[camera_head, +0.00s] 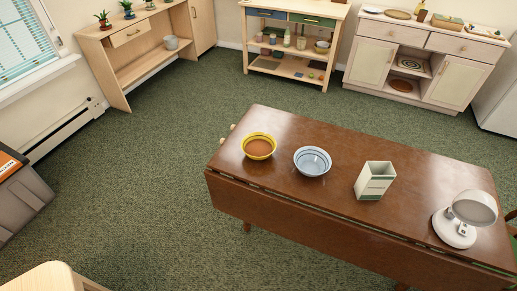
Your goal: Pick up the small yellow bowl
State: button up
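The small yellow bowl (259,147) stands upright near the left end of the brown wooden table (330,137). Its rim is yellow and its inside is brownish orange. It looks empty. A light blue striped bowl (312,161) stands to its right, a small gap apart. My gripper is not in view.
A pale green and white box (375,180) and a white round lamp (464,217) stand farther right on the table. Open carpet (150,180) lies left of the table. Shelves (155,55) and cabinets (425,60) line the back wall. A dark grey bin (20,205) is at far left.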

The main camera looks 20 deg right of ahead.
aim_at(257, 145)
jog(key=i+j, duration=0.35)
jog(key=i+j+z, duration=0.1)
jog(key=i+j, duration=0.25)
jog(key=j, duration=0.2)
